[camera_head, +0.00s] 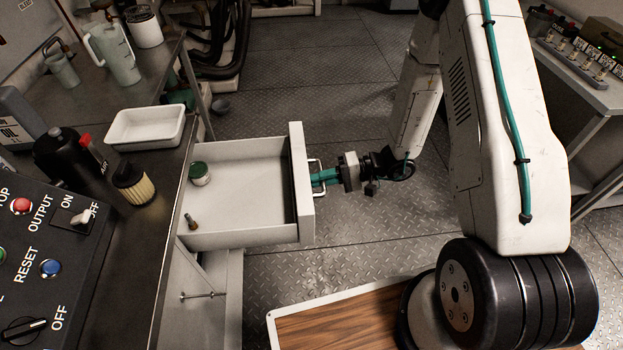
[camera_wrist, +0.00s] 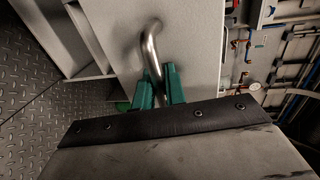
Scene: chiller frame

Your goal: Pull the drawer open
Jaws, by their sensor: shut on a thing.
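The white drawer (camera_head: 240,238) stands well out from under the bench in the head view, with its inside showing. A green-lidded tin (camera_head: 199,173) and a small dark cylinder (camera_head: 191,221) are in it. Its front panel (camera_head: 302,185) carries a curved metal handle (camera_head: 320,178). My gripper (camera_head: 322,177), with green fingers, is at the handle, outside the front panel. In the wrist view the green fingers (camera_wrist: 159,90) are shut around the metal handle (camera_wrist: 150,52), against the pale drawer front (camera_wrist: 190,45). The part of the handle between the fingers is hidden.
The dark bench top (camera_head: 145,235) holds a white tray (camera_head: 146,127), a dark bottle (camera_head: 62,158), a filter (camera_head: 134,184) and a control box (camera_head: 45,255). A side table (camera_head: 585,80) stands at the right. The diamond-plate floor (camera_head: 330,80) beyond the drawer is mostly clear.

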